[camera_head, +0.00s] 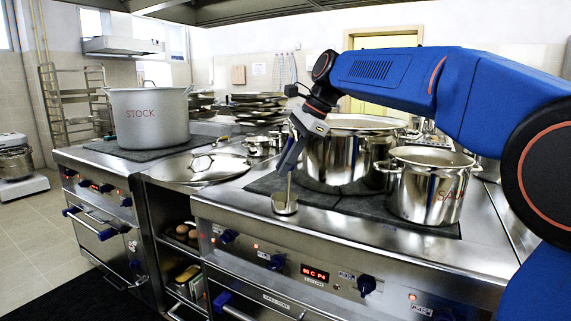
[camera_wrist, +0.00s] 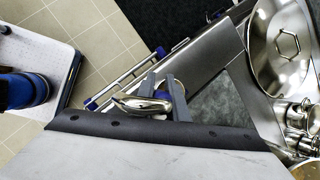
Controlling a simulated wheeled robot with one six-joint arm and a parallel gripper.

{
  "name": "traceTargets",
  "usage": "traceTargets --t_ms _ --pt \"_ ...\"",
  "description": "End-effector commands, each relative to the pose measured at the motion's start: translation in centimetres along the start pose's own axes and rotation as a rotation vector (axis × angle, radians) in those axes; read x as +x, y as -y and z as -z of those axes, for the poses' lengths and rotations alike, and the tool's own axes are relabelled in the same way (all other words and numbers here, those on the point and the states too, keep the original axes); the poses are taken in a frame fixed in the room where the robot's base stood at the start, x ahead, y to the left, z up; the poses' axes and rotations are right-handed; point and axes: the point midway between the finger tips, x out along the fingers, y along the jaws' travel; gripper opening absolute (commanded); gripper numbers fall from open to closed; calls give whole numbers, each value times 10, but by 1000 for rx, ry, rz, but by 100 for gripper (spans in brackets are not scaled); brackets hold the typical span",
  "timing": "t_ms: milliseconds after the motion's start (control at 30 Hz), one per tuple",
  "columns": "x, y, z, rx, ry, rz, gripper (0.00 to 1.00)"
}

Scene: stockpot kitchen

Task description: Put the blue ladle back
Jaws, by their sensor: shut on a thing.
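A ladle (camera_head: 285,204) with a steel bowl and thin stem hangs bowl-down below my gripper (camera_head: 286,168) in the head view. My gripper is shut on its upper part, and the jaws hide most of the handle. The bowl is over the front edge of the stove top; I cannot tell whether it touches. In the wrist view, a shiny curved metal part of the ladle (camera_wrist: 143,104) sits at the two grey fingers of my gripper (camera_wrist: 164,84). Blue shows behind the fingers, but I cannot tell whether it belongs to the ladle.
A large open steel pot (camera_head: 330,162) and a smaller pot (camera_head: 430,195) stand right of the ladle on dark plates. A round lid (camera_head: 200,168) lies to the left, and a STOCK pot (camera_head: 150,115) stands farther left. Thin utensils (camera_head: 285,68) hang on the back wall.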

Motion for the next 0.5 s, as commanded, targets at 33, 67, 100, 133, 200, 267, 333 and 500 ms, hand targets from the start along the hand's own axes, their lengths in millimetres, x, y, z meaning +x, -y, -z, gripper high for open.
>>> traceTargets --t_ms 33,67,100,133,200,267,333,500 --pt "0 0 0 -1 0 1 0" --pt "0 0 0 -1 0 2 0" --pt "0 0 0 -1 0 2 0" --pt "0 0 0 -1 0 2 0" --pt "0 0 0 -1 0 1 0" --pt "0 0 0 -1 0 1 0" --pt "2 0 1 -1 0 1 0" --pt "2 0 1 0 0 1 32"
